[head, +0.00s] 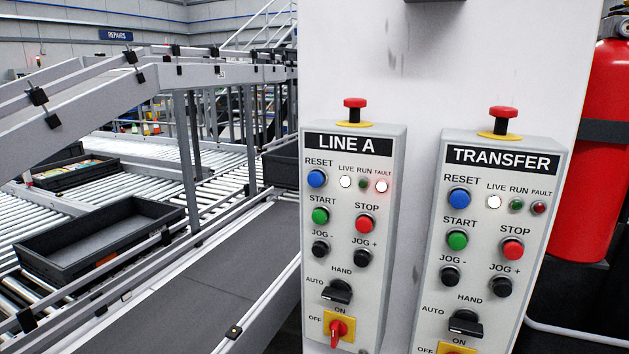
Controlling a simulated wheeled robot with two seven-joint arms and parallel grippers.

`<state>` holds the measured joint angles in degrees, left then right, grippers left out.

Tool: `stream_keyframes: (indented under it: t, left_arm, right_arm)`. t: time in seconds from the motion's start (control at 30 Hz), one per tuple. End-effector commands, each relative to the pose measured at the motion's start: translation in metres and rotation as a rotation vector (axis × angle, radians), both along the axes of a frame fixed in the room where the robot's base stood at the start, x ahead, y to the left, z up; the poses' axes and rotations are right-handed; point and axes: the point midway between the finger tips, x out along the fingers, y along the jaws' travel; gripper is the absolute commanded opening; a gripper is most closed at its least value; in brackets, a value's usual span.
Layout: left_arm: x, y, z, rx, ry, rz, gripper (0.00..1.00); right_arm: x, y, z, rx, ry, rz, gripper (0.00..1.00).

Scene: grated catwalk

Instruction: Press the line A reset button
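The LINE A control box (342,240) is mounted on a white panel in the middle of the head view. Its blue reset button (317,179) is at the upper left of the box, under the word RESET. To its right are a white live lamp (345,182), a green run lamp (363,184) and a fault lamp (382,186) that glows bright with a red rim. The green start button (320,216) is below the reset button, and the red stop button (364,224) is beside it. Neither of my grippers shows in this view.
A similar TRANSFER box (487,240) with its own blue reset button (459,199) stands to the right. Red mushroom buttons (355,104) top both boxes. A fire extinguisher (597,160) is at the far right. Roller conveyors with a black tray (100,240) and railings fill the left.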

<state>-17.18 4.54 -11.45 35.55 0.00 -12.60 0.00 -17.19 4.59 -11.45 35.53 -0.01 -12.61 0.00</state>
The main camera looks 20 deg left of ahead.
Motion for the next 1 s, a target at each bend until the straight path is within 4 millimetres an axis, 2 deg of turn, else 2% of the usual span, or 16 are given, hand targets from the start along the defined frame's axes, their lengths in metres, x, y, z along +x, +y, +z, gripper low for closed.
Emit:
stream_keyframes:
  t: [0.1,1.0]
  left_arm:
    - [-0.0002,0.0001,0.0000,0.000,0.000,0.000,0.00]
    - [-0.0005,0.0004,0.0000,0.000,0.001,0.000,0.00]
  right_arm:
    - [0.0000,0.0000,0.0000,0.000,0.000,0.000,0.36]
    - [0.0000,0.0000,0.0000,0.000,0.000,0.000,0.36]
